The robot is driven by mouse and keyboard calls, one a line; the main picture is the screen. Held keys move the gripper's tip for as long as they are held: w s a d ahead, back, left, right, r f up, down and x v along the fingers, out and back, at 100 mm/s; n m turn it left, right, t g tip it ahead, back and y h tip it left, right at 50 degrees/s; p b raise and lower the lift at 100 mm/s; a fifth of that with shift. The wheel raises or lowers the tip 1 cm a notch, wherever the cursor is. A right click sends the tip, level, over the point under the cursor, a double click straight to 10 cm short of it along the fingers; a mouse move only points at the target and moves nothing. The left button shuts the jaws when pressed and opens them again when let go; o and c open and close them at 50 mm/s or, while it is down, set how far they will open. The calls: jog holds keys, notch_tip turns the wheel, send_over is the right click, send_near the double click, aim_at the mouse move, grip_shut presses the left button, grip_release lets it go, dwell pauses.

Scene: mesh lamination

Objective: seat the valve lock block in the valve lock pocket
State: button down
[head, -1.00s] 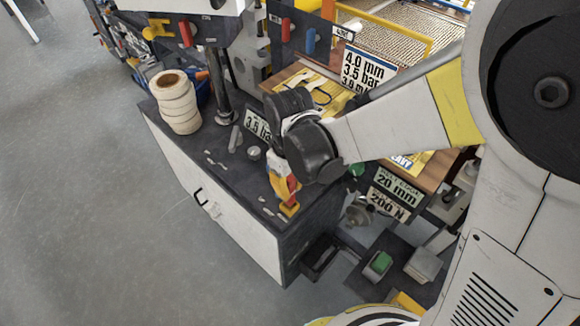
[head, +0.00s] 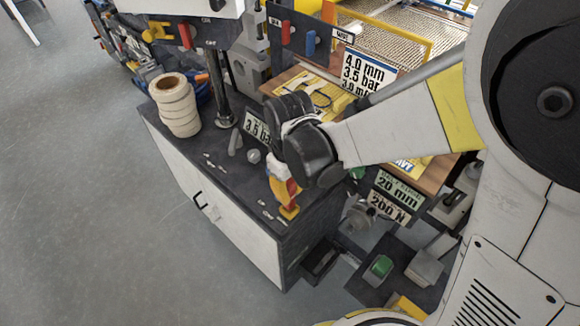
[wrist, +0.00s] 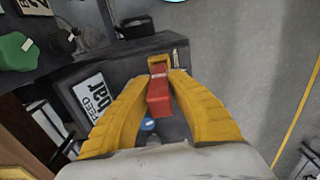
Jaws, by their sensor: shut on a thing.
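My gripper (wrist: 160,100) has two yellow fingers closed on a red block with a small label, which I take to be the valve lock block (wrist: 158,96). The block also shows as a red patch in the head view (head: 292,187), partly hidden by a finger. My gripper (head: 285,192) is over the front corner of the dark bench top. A yellow piece (head: 289,212) shows right below the fingers at that corner; I cannot tell whether it is a fingertip or part of the pocket.
The dark bench top (head: 222,165) carries a stack of cream rolls (head: 175,105), a black post (head: 222,95) and a 3.5 bar sign (head: 256,128). Open floor (head: 90,220) is at left.

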aim_at(290, 181)
jog(key=shift+f+b, duration=1.3)
jog(key=shift+f, duration=0.25)
jog(key=c, duration=1.3)
grip_release()
jog(key=shift+c, duration=0.2)
jog(key=shift+r, duration=0.1)
notch_tip(290, 181, up, 12)
jog(key=shift+f, duration=0.1)
jog(key=s+d+r+m+t, duration=0.2)
jog(key=d+m+t, duration=0.1)
jog(key=d, duration=0.7)
jog(key=s+d+r+m+t, duration=0.1)
jog(key=s+d+m+t, duration=0.2)
jog(key=d+m, duration=0.3)
jog(key=d+t, duration=0.1)
jog(key=d, duration=0.3)
jog(key=shift+s+r+m, duration=0.15)
jog(key=shift+r+m, duration=0.15)
jog(key=shift+r, duration=0.1)
